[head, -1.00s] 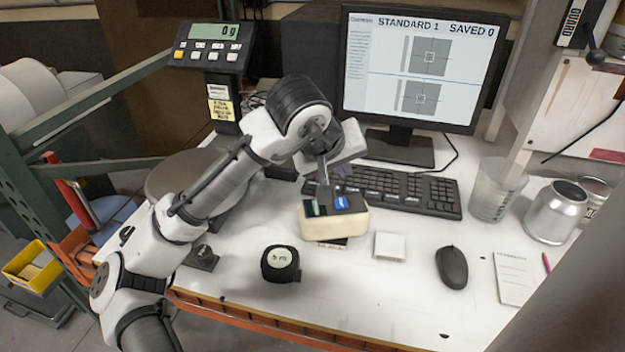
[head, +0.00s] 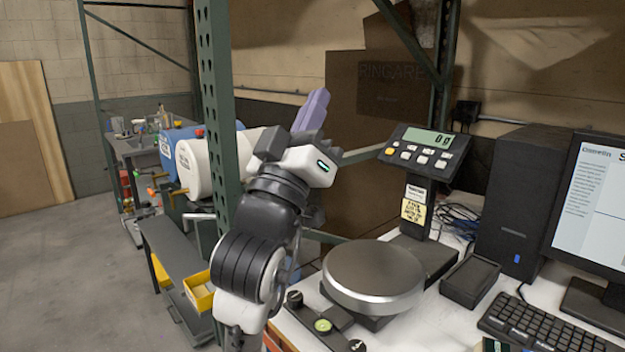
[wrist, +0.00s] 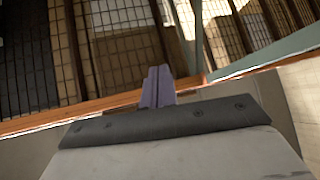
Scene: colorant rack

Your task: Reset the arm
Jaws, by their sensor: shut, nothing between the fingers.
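My gripper (head: 313,108) is raised at the middle of the head view, its purple-grey fingers pointing up and to the right. It stands in front of the brown panel, left of the scale and apart from the table. In the wrist view the gripper fingers (wrist: 158,84) are together with nothing between them. My arm is folded upward, with the wrist above the bench's left end.
A green rack post (head: 219,110) stands close left of my arm. A scale with a round metal plate (head: 374,275) and a raised display (head: 428,145) is to the right. A keyboard (head: 535,322) and monitor (head: 598,210) are farther right. Open floor (head: 75,260) lies left.

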